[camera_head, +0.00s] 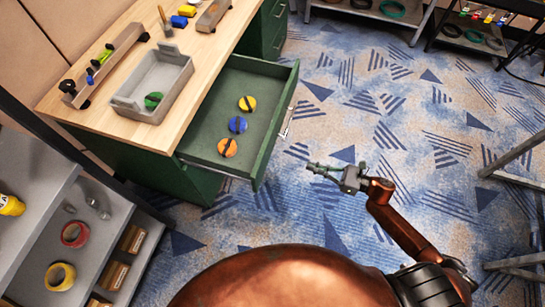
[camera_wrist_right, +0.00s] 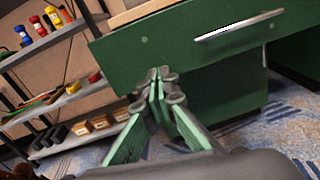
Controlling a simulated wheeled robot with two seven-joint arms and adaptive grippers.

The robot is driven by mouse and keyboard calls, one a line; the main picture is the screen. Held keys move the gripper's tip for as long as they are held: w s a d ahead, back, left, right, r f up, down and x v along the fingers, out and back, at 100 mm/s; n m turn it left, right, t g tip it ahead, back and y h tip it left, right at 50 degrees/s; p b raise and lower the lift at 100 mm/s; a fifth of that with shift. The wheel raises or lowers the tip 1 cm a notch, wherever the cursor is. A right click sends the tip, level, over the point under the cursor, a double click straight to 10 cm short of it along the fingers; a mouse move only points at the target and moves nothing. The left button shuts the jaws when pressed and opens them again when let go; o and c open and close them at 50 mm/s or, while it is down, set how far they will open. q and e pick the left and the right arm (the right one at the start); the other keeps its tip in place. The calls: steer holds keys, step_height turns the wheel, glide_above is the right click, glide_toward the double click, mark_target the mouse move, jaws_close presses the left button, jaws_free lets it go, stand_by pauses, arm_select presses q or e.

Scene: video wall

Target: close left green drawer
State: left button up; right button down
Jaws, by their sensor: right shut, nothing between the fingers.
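The green drawer (camera_head: 262,97) is pulled out from the wooden-topped green desk. Inside it lie a yellow (camera_head: 247,103), a blue (camera_head: 238,125) and an orange (camera_head: 228,147) round object. Its front carries a silver handle (camera_head: 286,122). My right gripper (camera_head: 312,168) is shut and empty, to the right of the drawer front in the head view. In the right wrist view the gripper (camera_wrist_right: 157,76) overlaps the green drawer front (camera_wrist_right: 185,48), left of the silver handle (camera_wrist_right: 240,26); contact cannot be told. My left gripper is not in view.
The desk top (camera_head: 118,65) holds a grey tray (camera_head: 157,82) with a green object and a long narrow rack (camera_head: 104,64). A grey shelf (camera_head: 100,232) with tape rolls stands at lower left. Patterned carpet (camera_head: 375,105) lies open right of the drawer; racks stand at the right.

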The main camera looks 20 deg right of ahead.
steer(key=a+n, duration=0.1)
steer(key=b, duration=0.2)
glide_toward(267, 155)
steer(key=shift+n+g+y, duration=0.4)
steer(key=x, duration=0.5)
steer(key=shift+w, duration=0.1)
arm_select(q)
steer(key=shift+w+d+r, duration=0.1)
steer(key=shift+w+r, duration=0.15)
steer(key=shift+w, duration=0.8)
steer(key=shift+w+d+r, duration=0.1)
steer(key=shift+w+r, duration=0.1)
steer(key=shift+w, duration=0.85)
arm_select(e)
steer(key=shift+x, duration=0.85)
steer(key=shift+r, duration=0.1)
